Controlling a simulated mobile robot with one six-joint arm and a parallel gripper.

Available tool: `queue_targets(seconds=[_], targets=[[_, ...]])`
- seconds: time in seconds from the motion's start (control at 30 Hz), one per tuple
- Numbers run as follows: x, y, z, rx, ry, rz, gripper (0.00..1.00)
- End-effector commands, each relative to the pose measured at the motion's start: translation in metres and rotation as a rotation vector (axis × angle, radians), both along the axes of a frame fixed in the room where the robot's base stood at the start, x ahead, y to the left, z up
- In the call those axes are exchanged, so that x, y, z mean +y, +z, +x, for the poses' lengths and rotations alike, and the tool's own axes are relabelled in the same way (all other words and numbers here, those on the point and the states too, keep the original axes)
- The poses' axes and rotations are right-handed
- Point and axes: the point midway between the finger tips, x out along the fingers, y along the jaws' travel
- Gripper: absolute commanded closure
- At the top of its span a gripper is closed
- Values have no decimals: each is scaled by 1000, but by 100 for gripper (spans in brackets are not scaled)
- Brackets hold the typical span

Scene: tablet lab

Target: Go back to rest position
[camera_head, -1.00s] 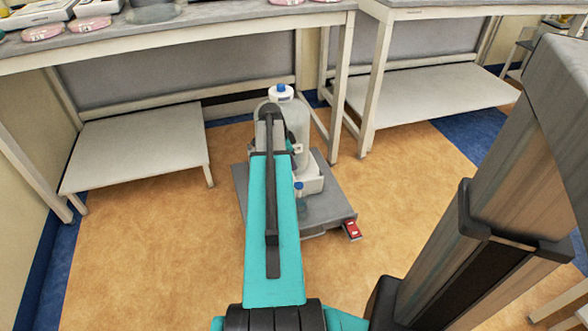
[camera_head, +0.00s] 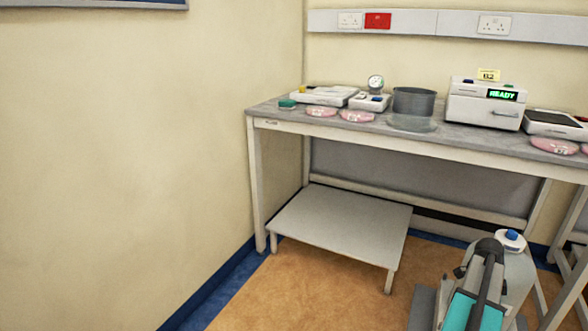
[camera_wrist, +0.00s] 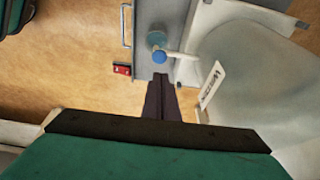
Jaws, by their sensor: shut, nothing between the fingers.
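My gripper (camera_wrist: 160,80) shows in the wrist view with its dark fingers together and nothing between them. It is over the grey trolley base (camera_wrist: 150,12), close to a large whitish container (camera_wrist: 250,95) with a blue-ended tap (camera_wrist: 158,39). I cannot tell whether the fingers touch anything. In the head view my teal arm link is at the bottom right, in front of the container (camera_head: 518,275) with its blue-and-white cap (camera_head: 511,239). The gripper itself is hidden there.
A bench (camera_head: 264,112) carries a grey sieve-like pan (camera_head: 413,100), a device reading READY (camera_head: 485,104) and pink dishes (camera_head: 357,116). A low shelf (camera_head: 340,225) stands beneath. Bare wall (camera_head: 120,150) fills the left. Open floor (camera_head: 300,290) lies in front of the shelf.

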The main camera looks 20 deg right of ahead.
Motion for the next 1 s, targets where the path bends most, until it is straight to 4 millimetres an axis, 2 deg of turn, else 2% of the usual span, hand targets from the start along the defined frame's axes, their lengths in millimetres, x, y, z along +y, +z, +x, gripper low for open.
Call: queue_targets(seconds=[0.17, 0.37, 0.5, 0.7, 1.0], targets=[[17, 7, 31, 5, 52, 10, 100], [59, -1, 80, 30, 149, 49, 100], [97, -11, 110, 54, 220, 82, 100], [158, -27, 144, 90, 322, 131, 100], [258, -49, 173, 146, 487, 209, 100]])
